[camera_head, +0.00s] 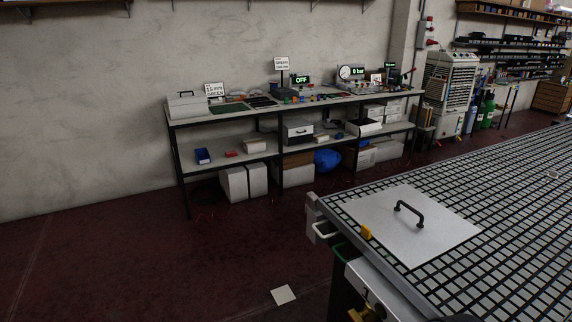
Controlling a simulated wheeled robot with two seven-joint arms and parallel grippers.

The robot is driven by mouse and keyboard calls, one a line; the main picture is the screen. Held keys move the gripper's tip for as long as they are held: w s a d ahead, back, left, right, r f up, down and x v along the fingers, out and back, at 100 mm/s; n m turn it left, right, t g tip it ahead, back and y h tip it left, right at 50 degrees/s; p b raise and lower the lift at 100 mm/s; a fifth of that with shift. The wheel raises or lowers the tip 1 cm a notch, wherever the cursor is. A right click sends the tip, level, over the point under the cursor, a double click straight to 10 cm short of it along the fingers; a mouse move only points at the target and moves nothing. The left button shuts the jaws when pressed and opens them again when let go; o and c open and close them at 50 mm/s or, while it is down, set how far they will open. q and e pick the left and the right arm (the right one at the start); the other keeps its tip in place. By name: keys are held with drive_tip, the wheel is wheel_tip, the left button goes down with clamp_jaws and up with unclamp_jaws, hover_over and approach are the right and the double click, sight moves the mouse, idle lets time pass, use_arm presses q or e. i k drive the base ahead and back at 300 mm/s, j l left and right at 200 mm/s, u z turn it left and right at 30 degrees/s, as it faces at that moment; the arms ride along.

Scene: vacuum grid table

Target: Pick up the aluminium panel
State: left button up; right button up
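The aluminium panel (385,215) is a flat, light grey sheet lying on the near left corner of the black-and-grey grid table (500,190). A black arched handle (409,212) stands up from the panel's middle. A small yellow block (366,232) sits at the panel's left edge by the table rim; I cannot tell whether it touches the panel.
A workbench (270,110) with boxes, signs and instruments stands along the back wall. A small pale square (283,294) lies on the dark red floor. The floor left of the grid table is otherwise clear. A cooler unit (449,80) and green cylinders (487,112) stand at the back right.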

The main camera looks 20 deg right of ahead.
sight(411, 225)
drive_tip(key=z, duration=1.65)
drive_tip(key=i+j+z, duration=0.1)
drive_tip(key=i+j, duration=0.15)
drive_tip(key=i+j+z, duration=0.1)
drive_tip(key=j, duration=0.25)
drive_tip(key=i+j+z, duration=0.1)
drive_tip(key=i+j, duration=0.2)
drive_tip(key=i+j+z, duration=0.1)
drive_tip(key=j, duration=0.3)
drive_tip(key=i+j+z, duration=0.1)
drive_tip(key=i+j, duration=0.2)
drive_tip(key=i+j+z, duration=0.1)
drive_tip(key=j, duration=0.35)
drive_tip(key=i+j+z, duration=0.1)
drive_tip(key=i+j, duration=0.4)
drive_tip(key=i, duration=0.15)
